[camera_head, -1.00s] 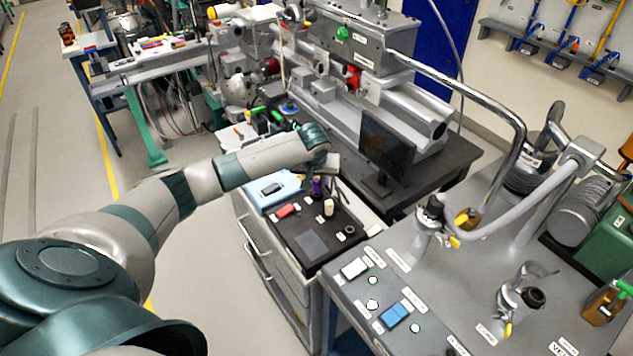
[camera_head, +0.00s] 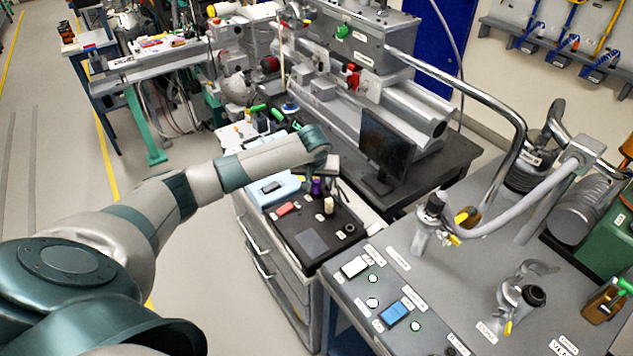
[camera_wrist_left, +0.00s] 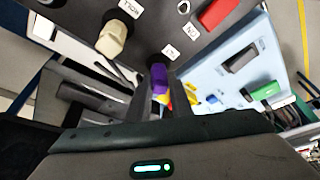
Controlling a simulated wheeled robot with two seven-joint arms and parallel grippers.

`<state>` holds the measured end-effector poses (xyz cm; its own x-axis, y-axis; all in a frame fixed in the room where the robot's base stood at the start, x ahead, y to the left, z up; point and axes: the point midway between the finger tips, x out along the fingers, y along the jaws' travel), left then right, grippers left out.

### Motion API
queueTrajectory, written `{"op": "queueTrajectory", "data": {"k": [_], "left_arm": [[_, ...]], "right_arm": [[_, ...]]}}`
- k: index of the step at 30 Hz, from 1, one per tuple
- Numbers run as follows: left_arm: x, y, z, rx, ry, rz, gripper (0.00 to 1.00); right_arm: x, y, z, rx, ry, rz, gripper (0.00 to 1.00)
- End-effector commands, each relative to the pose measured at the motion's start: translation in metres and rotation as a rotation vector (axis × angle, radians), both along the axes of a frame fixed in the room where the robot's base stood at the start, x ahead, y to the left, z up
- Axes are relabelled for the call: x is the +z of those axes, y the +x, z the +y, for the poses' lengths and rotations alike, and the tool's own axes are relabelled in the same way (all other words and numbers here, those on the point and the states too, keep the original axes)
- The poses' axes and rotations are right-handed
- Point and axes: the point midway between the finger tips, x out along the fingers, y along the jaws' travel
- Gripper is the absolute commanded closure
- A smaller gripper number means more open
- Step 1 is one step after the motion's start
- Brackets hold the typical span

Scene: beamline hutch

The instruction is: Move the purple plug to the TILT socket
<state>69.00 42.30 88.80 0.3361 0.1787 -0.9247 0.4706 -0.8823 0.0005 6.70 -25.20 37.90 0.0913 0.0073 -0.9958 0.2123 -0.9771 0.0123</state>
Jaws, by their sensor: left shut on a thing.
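The purple plug (camera_head: 316,187) is upright at the dark panel (camera_head: 312,242) on top of the cabinet. In the left wrist view the purple plug (camera_wrist_left: 158,78) is between the fingers of my left gripper (camera_wrist_left: 150,100), which is shut on it. A dark round base shows at the plug's far end, close to the panel; I cannot tell how deep the plug sits. A beige plug (camera_wrist_left: 113,40) stands beside it in the panel, next to a label that seems to read ROLL. My right gripper is out of view.
A red block (camera_head: 288,209) and a light blue tray (camera_head: 262,200) with a dark item lie beside the plugs. A monitor (camera_head: 385,148) stands close behind on the right. A grey bench (camera_head: 450,285) with pipes is at the front right.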

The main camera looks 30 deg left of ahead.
Motion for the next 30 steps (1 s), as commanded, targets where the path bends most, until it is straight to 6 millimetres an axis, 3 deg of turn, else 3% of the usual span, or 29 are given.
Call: {"op": "queueTrajectory", "data": {"k": [7,8,10,11,23,30], "left_arm": [[0.000,0.000,0.000,0.001,0.000,-0.001,1.00],[0.000,0.000,0.000,0.001,0.000,-0.001,0.79],[0.000,0.000,0.000,0.001,0.000,-0.001,0.62],[0.000,0.000,0.000,0.001,0.000,-0.001,0.59],[0.002,0.000,0.000,0.001,-0.001,-0.001,0.59],[0.019,-0.007,-0.004,0.000,-0.001,-0.003,0.59]], "right_arm": [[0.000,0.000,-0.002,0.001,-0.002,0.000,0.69],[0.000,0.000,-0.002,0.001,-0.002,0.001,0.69],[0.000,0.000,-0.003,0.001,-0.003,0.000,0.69],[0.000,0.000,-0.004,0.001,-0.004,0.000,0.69],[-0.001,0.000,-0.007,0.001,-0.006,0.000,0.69],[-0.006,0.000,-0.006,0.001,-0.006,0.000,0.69]]}}
